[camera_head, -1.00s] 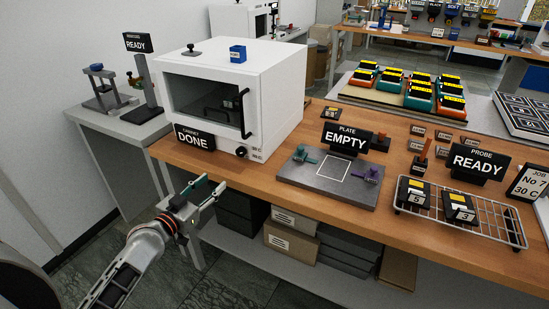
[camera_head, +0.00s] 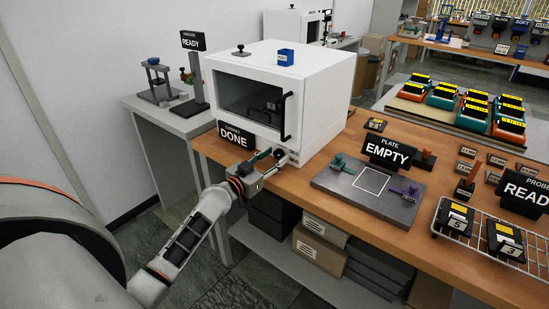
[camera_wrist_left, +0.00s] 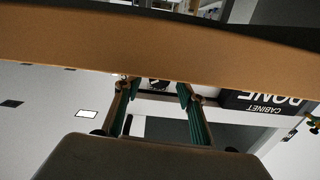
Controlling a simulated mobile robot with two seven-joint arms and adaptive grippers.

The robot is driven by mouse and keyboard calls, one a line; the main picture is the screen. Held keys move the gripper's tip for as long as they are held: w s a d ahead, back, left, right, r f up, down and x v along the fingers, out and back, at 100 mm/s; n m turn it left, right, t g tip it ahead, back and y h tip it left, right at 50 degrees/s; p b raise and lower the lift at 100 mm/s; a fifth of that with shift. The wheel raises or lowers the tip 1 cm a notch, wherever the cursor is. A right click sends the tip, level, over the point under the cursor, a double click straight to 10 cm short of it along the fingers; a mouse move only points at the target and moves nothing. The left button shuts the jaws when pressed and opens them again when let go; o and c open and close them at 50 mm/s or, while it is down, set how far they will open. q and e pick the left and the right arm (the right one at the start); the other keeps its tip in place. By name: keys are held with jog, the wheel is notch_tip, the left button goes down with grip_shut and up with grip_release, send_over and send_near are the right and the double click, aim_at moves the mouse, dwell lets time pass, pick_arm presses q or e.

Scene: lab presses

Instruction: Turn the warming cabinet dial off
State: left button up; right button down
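The white warming cabinet (camera_head: 310,70) stands on the wooden bench with its dark-windowed door shut. Its sign (camera_head: 236,136) reads "DONE" and shows upside down in the left wrist view (camera_wrist_left: 262,103). My left gripper (camera_head: 272,160) is at the cabinet's lower front, by the dial. In the left wrist view its two green-padded fingers (camera_wrist_left: 155,96) are apart. The black dial (camera_wrist_left: 159,85) with a pale mark shows between the fingertips; I cannot tell whether they touch it. In the head view the dial is largely hidden by the gripper. My right gripper is not in view.
The bench's front edge (camera_wrist_left: 150,45) runs close to my left gripper. The door handle (camera_head: 285,116) sits just above it. A grey plate (camera_head: 345,188) lies to the right, with an "EMPTY" sign (camera_head: 388,153) behind it. A blue block (camera_head: 286,56) rests on the cabinet.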

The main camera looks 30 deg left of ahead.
pick_arm(q)
jog(key=shift+w, duration=0.15)
jog(key=shift+c, duration=0.5)
jog(key=c, duration=1)
